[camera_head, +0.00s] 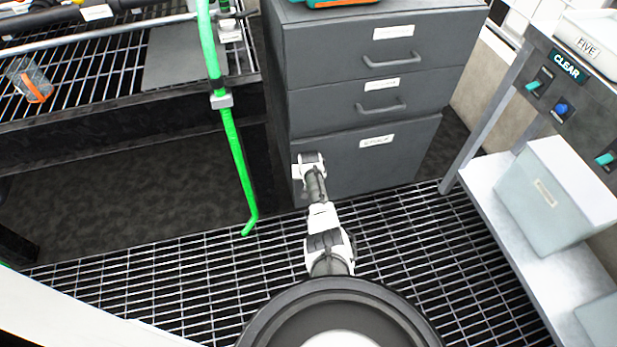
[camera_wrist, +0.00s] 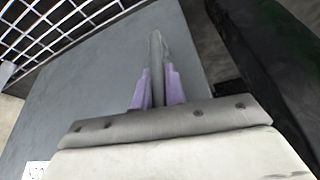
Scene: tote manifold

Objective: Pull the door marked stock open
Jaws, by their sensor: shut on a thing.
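The grey door (camera_head: 400,155) is the lowest front of the grey cabinet, below two drawers. Its white label (camera_head: 376,140) is too blurred to read surely. My gripper (camera_head: 299,172) is at the door's left edge in the head view, low down. In the wrist view my gripper (camera_wrist: 156,88) has its purple fingers on both sides of a grey upright bar handle (camera_wrist: 157,48), shut on it. The door's grey face (camera_wrist: 95,85) fills the left of that view. My wrist hides the handle in the head view. I cannot tell whether the door stands slightly ajar.
Two drawers with bar handles (camera_head: 392,60) sit above the door. A green hose (camera_head: 238,165) hangs left of the cabinet. A panel stand with a pale bin (camera_head: 545,205) is on the right. The grating floor (camera_head: 420,240) before the door is clear except for my arm.

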